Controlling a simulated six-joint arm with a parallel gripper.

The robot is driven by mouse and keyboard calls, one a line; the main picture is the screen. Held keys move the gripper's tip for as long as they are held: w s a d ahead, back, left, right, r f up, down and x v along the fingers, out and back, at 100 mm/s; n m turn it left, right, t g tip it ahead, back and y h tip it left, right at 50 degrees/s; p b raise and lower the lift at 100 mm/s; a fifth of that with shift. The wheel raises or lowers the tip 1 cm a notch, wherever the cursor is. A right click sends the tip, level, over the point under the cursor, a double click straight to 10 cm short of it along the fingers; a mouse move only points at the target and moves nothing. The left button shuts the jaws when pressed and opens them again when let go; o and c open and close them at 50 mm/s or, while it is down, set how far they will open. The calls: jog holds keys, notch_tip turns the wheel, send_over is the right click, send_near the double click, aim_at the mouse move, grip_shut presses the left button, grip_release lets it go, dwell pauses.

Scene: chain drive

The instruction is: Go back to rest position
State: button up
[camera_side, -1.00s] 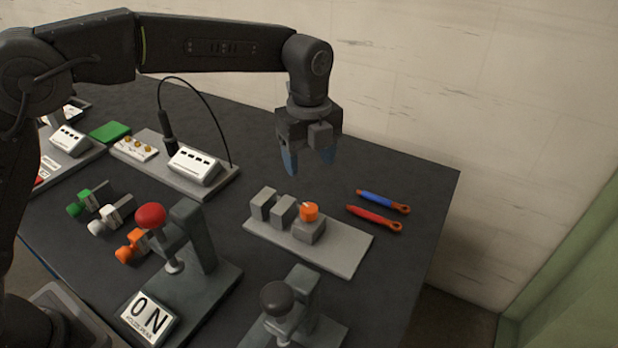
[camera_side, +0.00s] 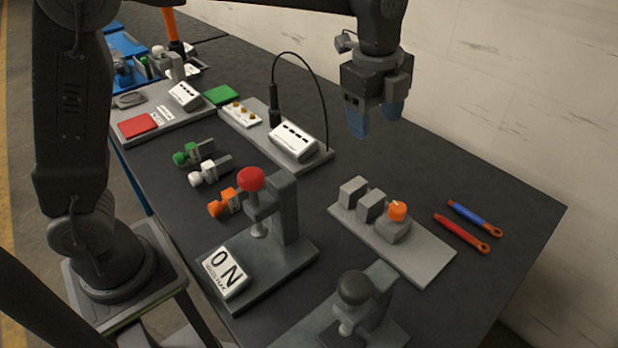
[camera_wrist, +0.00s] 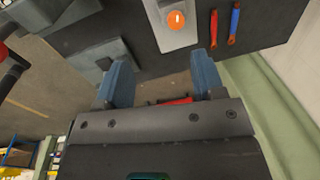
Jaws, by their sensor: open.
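My gripper (camera_side: 376,118) hangs above the far side of the dark table in the side view, blue fingers pointing down. In the wrist view my gripper (camera_wrist: 160,82) shows its two blue fingers spread apart with nothing between them. It is clear of the table and touches no object. Below and to its right in the side view, a grey plate (camera_side: 425,262) bears several grey blocks, one with an orange knob (camera_side: 397,211) on top. The plate also shows at the top of the wrist view (camera_wrist: 177,38).
A press with a red knob (camera_side: 251,179) and one with a dark knob (camera_side: 354,288) stand near the front. Red (camera_side: 461,234) and blue (camera_side: 475,218) tools lie at right. A cabled tool (camera_side: 275,104) stands on a board at left. The table (camera_side: 440,163) is bare around my gripper's right side.

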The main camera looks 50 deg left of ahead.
jog(key=s+a+n+t, duration=0.1)
jog(key=s+a+n, duration=0.3)
jog(key=s+n, duration=0.2)
jog(key=s+a+f+n+t, duration=0.1)
jog(key=s+a+n, duration=0.3)
jog(key=s, duration=0.5)
jog(key=s+a+n+t, duration=0.2)
jog(key=s+a+n, duration=0.3)
jog(key=s+n, duration=0.2)
jog(key=shift+s+f+n, duration=0.25)
jog(key=shift+n, duration=0.85)
